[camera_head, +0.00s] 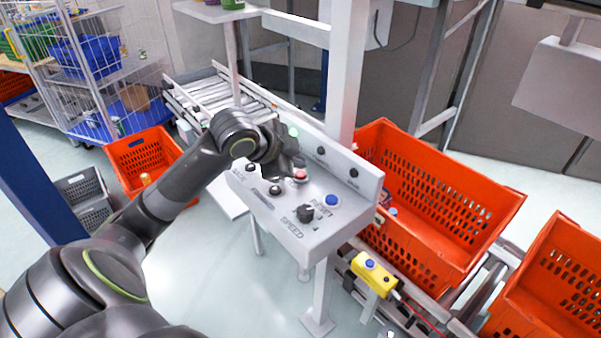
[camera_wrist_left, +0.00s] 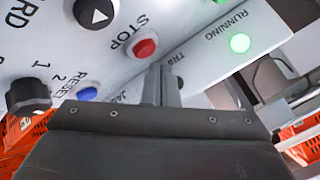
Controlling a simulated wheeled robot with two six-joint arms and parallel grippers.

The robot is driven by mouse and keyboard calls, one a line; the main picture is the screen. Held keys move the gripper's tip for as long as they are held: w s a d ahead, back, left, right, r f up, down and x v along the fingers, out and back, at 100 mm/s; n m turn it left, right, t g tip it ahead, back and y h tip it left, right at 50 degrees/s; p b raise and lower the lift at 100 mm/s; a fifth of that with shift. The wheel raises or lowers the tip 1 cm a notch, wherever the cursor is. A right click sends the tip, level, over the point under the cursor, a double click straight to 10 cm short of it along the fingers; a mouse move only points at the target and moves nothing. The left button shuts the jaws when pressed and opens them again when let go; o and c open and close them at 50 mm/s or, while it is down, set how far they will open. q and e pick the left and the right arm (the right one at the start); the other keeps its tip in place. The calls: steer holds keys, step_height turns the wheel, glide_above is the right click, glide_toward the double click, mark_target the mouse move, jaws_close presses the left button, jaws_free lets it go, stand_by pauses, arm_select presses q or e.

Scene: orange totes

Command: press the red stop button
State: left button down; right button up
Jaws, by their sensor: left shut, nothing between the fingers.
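The red stop button (camera_head: 299,174) sits on the sloping top of a grey control panel (camera_head: 283,217). In the left wrist view the red button (camera_wrist_left: 145,47) shows beside the printed word STOP, just left of my fingertips. My left gripper (camera_head: 294,166) is shut and empty, with its fingers over the panel close to the button. In the left wrist view its narrow fingers (camera_wrist_left: 164,78) point toward the panel. I cannot tell whether they touch the button or the panel. My right gripper is not in view.
A blue reset button (camera_head: 332,200) and a black speed knob (camera_head: 305,213) are near the stop button. A green running light (camera_wrist_left: 240,42) is lit. An orange tote (camera_head: 430,190) stands right of the panel, and a yellow button box (camera_head: 373,272) is below it.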

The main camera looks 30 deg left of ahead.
arm_select(q)
steer(key=shift+f, duration=0.1)
stand_by(0.6)
steer(key=shift+f, duration=0.35)
steer(key=shift+f, duration=0.45)
stand_by(0.8)
steer(key=shift+r, duration=0.1)
steer(key=shift+r+p, duration=0.8)
steer(key=shift+p, duration=0.1)
step_height(320, 180, up, 5)
steer(key=p, duration=0.5)
steer(key=shift+p, duration=0.3)
